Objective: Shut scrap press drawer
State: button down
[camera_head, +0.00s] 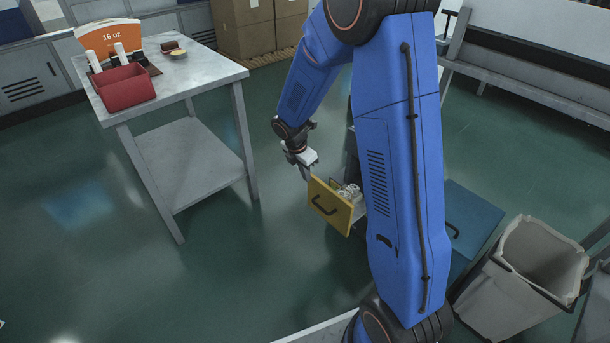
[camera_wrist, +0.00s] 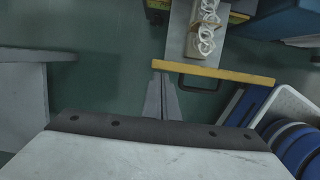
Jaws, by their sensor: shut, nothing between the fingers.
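The scrap press drawer (camera_head: 330,206) has a yellow front with a dark handle and stands pulled out. White ring-shaped scraps lie in it. In the wrist view the yellow drawer front (camera_wrist: 228,73) runs across the upper middle, with the scraps (camera_wrist: 206,28) behind it. My gripper (camera_head: 305,175) is just left of the drawer front in the head view. In the wrist view its fingers (camera_wrist: 161,75) are together and empty, near the left end of the yellow front; I cannot tell if they touch it. My blue arm hides most of the press body.
A grey table (camera_head: 195,75) at the left holds a red bin (camera_head: 123,88) and a "16 oz" sign (camera_head: 110,37). A lined waste bin (camera_head: 525,265) stands at the lower right, beside a blue panel (camera_head: 470,215). Green floor is clear left of the drawer.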

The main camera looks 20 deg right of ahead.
jog(key=shift+d, duration=0.1)
jog(key=w+d, duration=0.2)
jog(key=d, duration=0.5)
jog(key=w+d, duration=0.3)
jog(key=d, duration=0.5)
jog(key=shift+w+d, duration=0.25)
jog(key=shift+w, duration=0.1)
